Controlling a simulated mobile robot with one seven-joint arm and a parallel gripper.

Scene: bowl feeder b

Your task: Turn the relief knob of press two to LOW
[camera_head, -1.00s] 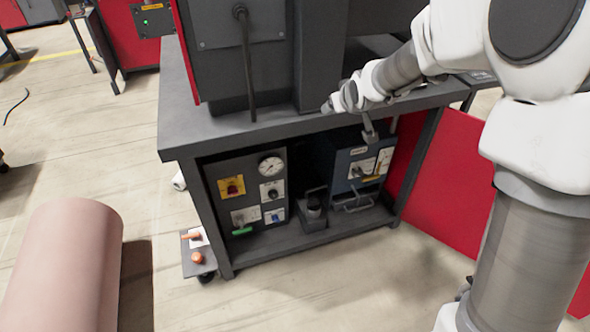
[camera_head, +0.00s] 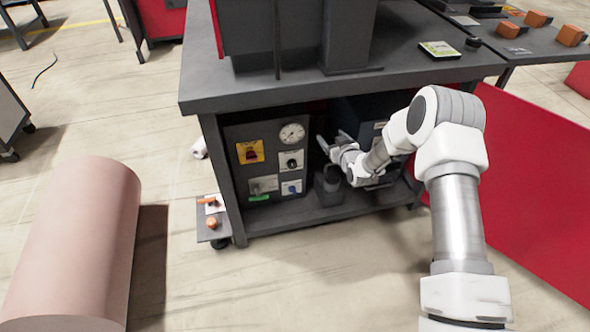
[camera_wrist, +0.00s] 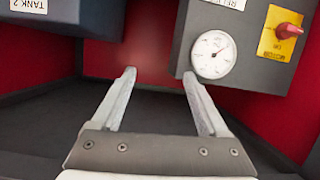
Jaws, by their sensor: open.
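The grey control panel (camera_head: 235,160) under the bench carries a round dial gauge (camera_head: 292,133) and, below it, a black knob on a white plate (camera_head: 291,160). Its setting is too small to read. In the wrist view, which looks upside down, the gauge (camera_wrist: 213,54) is right of the fingers. A partly cut-off label starting "RE" (camera_wrist: 230,3) is beyond it, and the knob itself is out of frame. My gripper (camera_head: 333,138) is open and empty under the bench, right of the panel and apart from it. Its open fingers also show in the wrist view (camera_wrist: 159,73).
A dark blue box (camera_head: 358,113) is partly hidden behind my arm. The bench top (camera_head: 300,90) overhangs my gripper.

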